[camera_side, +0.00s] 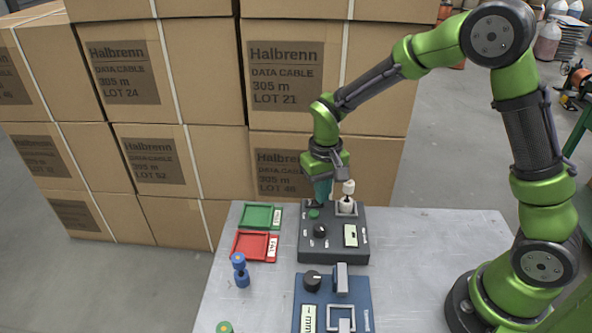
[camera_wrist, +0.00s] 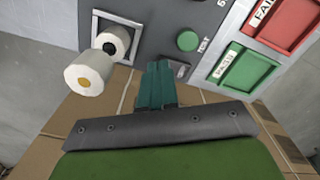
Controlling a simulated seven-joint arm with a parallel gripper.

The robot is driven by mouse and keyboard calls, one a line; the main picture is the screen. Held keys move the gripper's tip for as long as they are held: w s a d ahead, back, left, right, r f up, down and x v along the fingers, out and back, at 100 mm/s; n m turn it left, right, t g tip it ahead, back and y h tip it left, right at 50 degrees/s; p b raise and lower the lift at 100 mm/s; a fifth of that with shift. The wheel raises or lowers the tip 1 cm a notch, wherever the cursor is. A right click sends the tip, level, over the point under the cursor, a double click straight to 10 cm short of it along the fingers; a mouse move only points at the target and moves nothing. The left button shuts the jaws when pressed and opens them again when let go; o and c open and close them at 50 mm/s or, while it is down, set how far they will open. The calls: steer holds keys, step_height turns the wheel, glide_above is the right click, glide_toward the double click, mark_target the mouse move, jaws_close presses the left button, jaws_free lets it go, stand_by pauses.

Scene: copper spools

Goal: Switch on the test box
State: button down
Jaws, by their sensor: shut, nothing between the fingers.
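The test box (camera_side: 335,250) is a dark grey box at the back of the table. It has a green button (camera_side: 314,213), a black knob (camera_side: 320,230) and a small pale display (camera_side: 350,235). A white spool (camera_side: 348,188) stands in its square framed seat, also seen in the wrist view (camera_wrist: 88,75). My gripper (camera_side: 322,198) is shut and empty, pointing down over the box's far edge. In the wrist view its teal fingertips (camera_wrist: 158,66) are beside a small dark switch-like part (camera_wrist: 180,68), near the green button (camera_wrist: 187,41). Contact cannot be told.
A green tray (camera_side: 259,227) and a red tray (camera_side: 255,258) lie left of the box. A blue spool (camera_side: 240,271) stands in front of them. A blue device (camera_side: 313,306) with a knob is at the front.

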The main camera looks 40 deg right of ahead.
steer(key=shift+f, duration=0.35)
steer(key=shift+r, duration=3.55)
